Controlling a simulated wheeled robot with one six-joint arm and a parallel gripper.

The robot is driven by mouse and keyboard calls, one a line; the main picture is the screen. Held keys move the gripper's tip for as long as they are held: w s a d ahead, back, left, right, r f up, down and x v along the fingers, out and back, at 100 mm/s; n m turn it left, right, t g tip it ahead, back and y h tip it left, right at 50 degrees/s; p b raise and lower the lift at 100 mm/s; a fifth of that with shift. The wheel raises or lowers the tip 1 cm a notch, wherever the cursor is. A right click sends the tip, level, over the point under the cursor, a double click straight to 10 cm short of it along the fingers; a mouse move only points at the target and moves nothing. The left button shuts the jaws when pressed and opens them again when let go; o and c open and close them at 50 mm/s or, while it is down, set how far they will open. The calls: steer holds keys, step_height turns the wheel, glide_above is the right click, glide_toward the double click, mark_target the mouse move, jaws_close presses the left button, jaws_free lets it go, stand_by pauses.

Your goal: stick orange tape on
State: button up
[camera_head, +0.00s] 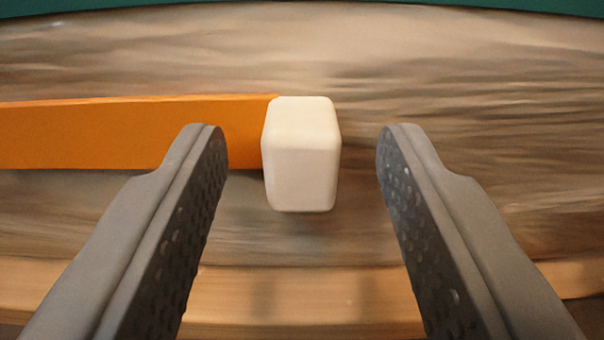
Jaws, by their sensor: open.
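A flat orange strip (120,133), which looks like the orange tape, runs from the left edge of the view to the middle. Its right end meets a white rounded block (302,155); whether the two are joined I cannot tell. My gripper (302,140) is open, with one dark finger on each side of the white block. Neither finger appears to touch the block. The left finger's tip overlaps the lower part of the orange strip in the picture. No mug shows in this view.
A brown, streaked wooden surface (470,120) fills the background. A lighter wooden edge (300,295) crosses the bottom. A dark green band (300,5) runs along the top. The surface right of the block is clear.

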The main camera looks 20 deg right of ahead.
steer(key=v, duration=1.2)
steer(key=shift+w+d, duration=0.1)
steer(key=shift+w, duration=0.05)
